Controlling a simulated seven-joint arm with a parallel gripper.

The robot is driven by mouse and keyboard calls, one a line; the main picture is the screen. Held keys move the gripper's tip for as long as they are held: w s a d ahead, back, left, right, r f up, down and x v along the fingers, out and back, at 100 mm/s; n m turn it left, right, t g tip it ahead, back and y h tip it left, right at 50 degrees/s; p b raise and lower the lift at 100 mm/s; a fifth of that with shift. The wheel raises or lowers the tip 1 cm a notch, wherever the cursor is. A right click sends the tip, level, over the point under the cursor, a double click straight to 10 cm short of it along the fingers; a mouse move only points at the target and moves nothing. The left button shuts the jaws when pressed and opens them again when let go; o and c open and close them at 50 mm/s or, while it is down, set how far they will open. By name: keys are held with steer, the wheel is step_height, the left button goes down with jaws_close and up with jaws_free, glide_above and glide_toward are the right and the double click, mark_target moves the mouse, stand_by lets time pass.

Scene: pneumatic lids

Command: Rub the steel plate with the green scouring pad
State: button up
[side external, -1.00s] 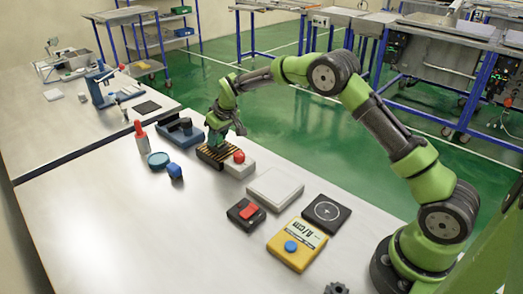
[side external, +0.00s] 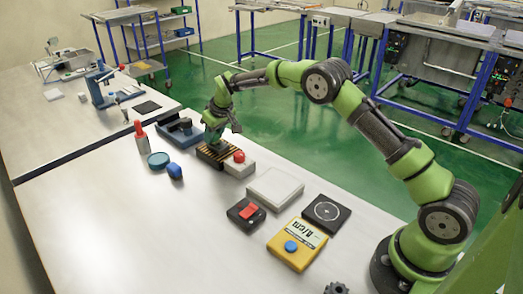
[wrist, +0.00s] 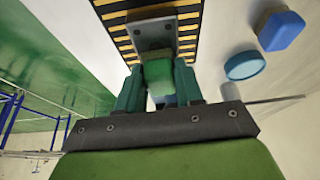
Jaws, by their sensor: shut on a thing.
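My gripper (wrist: 157,78) is shut on the green scouring pad (wrist: 157,70), which sits between its two teal fingers in the wrist view. The grey steel plate (wrist: 152,36) shows just beyond the pad, on a black-and-yellow striped base (wrist: 114,15). The pad overlaps the plate's near part in the picture; I cannot tell whether they touch. In the side view my gripper (side external: 213,142) is low over the striped base (side external: 207,159), and the arm hides most of the plate and pad.
A grey box with a red button (side external: 239,160) stands close beside the base. A blue-grey fixture (side external: 180,133) is behind it to the left. A round teal dish (side external: 158,160) and a blue block (side external: 174,171) lie left. The table's front left is clear.

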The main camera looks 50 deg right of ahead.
steer(key=shift+w+f, duration=0.1)
steer(key=shift+w, duration=0.35)
steer(key=shift+r, duration=4.2)
